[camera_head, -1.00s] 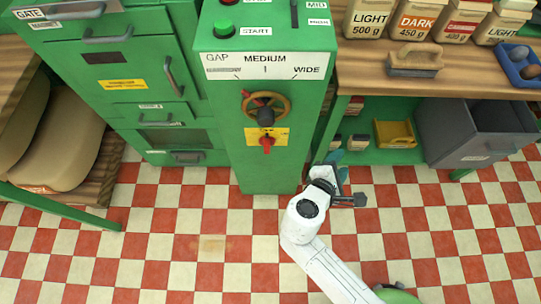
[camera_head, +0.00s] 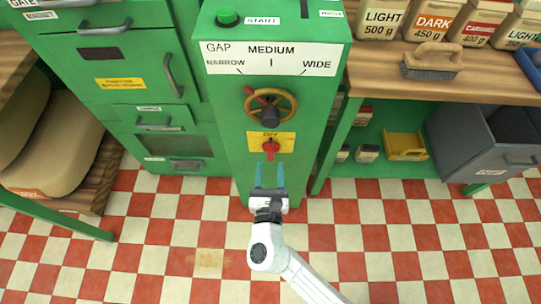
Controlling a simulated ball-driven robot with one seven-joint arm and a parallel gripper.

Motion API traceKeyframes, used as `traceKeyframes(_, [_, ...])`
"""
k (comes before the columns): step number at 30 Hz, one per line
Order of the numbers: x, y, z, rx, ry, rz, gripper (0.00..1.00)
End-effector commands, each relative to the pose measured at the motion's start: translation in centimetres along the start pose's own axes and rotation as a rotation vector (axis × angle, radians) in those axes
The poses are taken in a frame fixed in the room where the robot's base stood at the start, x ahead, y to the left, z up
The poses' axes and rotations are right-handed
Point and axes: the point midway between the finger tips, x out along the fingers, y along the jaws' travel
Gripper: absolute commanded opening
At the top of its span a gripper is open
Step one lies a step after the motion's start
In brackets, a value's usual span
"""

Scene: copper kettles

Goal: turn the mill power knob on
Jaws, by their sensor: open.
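The power knob (camera_head: 270,149) is a red rotary handle on a yellow plate (camera_head: 285,141) on the front of the green mill cabinet (camera_head: 310,120). A label at the plate's top is partly readable and seems to say "OFF". My gripper (camera_head: 271,172) is just below the knob, its two blue fingers pointing up toward it. The fingers are apart with nothing between them. They do not appear to touch the knob. Above the plate is a brass handwheel (camera_head: 286,103) with a dark hub, under a gap scale (camera_head: 272,60) marked narrow, medium and wide.
Green drawers (camera_head: 105,80) stand at left beside sacks (camera_head: 45,150). At right, a wooden bench (camera_head: 490,80) holds a brush (camera_head: 432,60) and flour bags; a grey bin (camera_head: 480,140) sits below. The checkered floor in front is clear.

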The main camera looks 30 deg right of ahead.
Motion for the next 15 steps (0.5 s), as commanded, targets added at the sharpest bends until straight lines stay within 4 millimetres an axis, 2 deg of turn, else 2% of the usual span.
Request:
traceKeyframes(1, [1.1,0.0,0.0,0.001,-0.002,-0.002,0.47])
traceKeyframes(6, [3.4,0.0,0.0,0.002,-0.001,-0.001,0.47])
traceKeyframes(15, [4.8,0.0,0.0,0.002,0.001,0.000,0.47])
